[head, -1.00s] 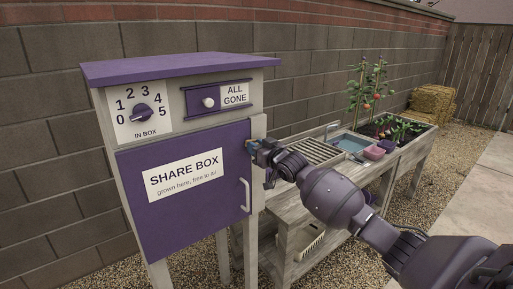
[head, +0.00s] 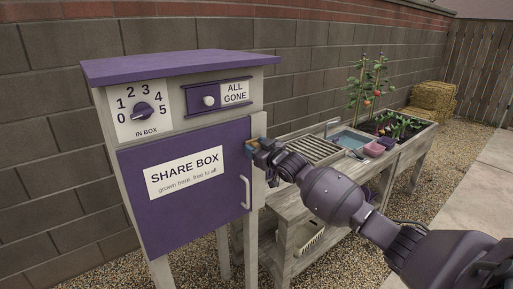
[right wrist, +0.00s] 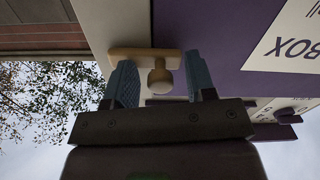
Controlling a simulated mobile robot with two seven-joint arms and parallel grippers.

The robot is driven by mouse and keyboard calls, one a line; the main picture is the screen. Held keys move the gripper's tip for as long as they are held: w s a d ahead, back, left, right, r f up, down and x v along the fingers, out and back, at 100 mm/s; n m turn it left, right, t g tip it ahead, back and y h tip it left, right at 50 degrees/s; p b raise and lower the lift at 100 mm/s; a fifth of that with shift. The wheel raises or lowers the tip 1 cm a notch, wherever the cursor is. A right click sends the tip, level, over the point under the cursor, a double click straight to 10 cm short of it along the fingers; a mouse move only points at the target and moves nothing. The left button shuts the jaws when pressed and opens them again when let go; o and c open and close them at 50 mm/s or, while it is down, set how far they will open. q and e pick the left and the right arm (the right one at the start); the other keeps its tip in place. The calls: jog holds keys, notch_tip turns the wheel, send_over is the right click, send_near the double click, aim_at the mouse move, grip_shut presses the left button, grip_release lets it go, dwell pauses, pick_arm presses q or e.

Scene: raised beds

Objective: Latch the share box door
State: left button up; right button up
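The share box door (head: 190,215) is purple and looks closed in its pale wooden frame, with a white handle (head: 245,193) near its right edge. A tan wooden latch bar (right wrist: 140,57) with a round knob (right wrist: 159,82) shows in the right wrist view. The bar reaches from the pale frame across the door's edge. My right gripper (right wrist: 160,76) is open, one blue-grey finger on each side of the knob. I cannot tell whether a finger touches the bar. In the head view the right gripper (head: 261,153) hides most of the latch. My left gripper is not in view.
The box front has a numbered dial (head: 141,109) and an ALL GONE slider (head: 209,101) above the door. A wooden potting bench (head: 300,212) with a sink stands right beside the box. A block wall (head: 60,150) runs behind. Gravel and paving lie open at right.

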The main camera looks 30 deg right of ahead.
jog(key=shift+s, duration=0.1)
jog(key=s, duration=1)
jog(key=shift+s+d+b, duration=0.3)
jog(key=shift+d, duration=0.15)
